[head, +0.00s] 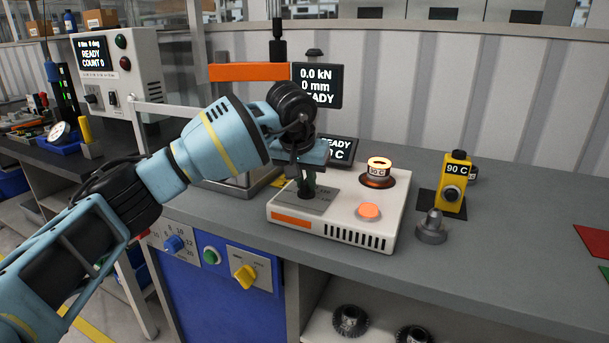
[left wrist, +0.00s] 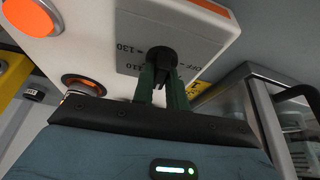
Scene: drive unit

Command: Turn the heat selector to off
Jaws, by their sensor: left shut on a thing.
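The heat selector is a black knob (left wrist: 161,56) on a grey dial plate (left wrist: 185,45) marked OFF, 110 and 130 in the left wrist view. The plate sits on top of a white heater unit (head: 340,222) with an orange button. My left gripper (head: 305,186) reaches down over the dial plate from the left. In the left wrist view its green fingers (left wrist: 162,78) are shut on the knob, one on each side. The fingers hide part of the knob, and I cannot tell which mark it points to. My right gripper is not in view.
A glowing ring heater (head: 378,172) stands on the unit's right side. Behind it are a display (head: 338,148) and a press (head: 250,72). A yellow 90 C gauge (head: 455,182) and a grey metal part (head: 431,228) stand to the right. The bench farther right is mostly clear.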

